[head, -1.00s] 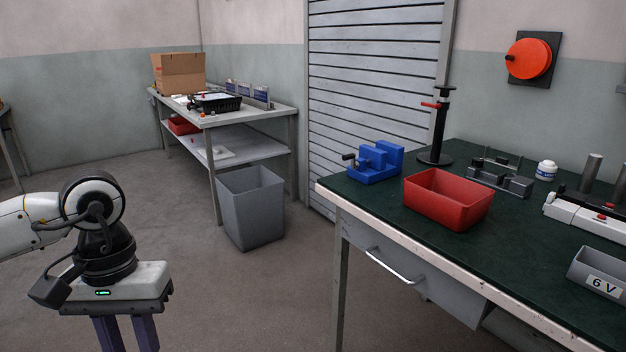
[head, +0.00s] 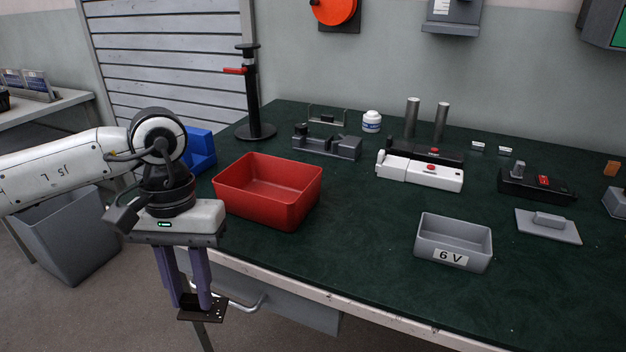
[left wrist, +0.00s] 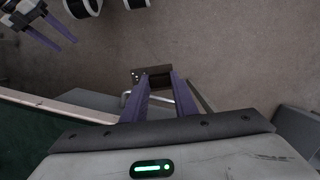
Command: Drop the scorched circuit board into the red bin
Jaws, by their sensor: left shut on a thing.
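The red bin (head: 268,190) stands empty on the green-topped bench, right of my left gripper in the head view. My left gripper (head: 192,300) points down in front of the bench's edge, below the height of the bin's rim in the picture. It is shut on a small dark circuit board (head: 214,309), which sticks out from the fingertips. The board (left wrist: 139,75) also shows at the fingertips in the left wrist view, over the floor. My right gripper (left wrist: 66,44) shows only at the upper left of the left wrist view, its purple fingers apart and empty.
A grey box marked 6 V (head: 453,238) stands right of the bin. A drawer handle (head: 240,300) juts from the bench front. A grey waste bin (head: 70,235) stands on the floor.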

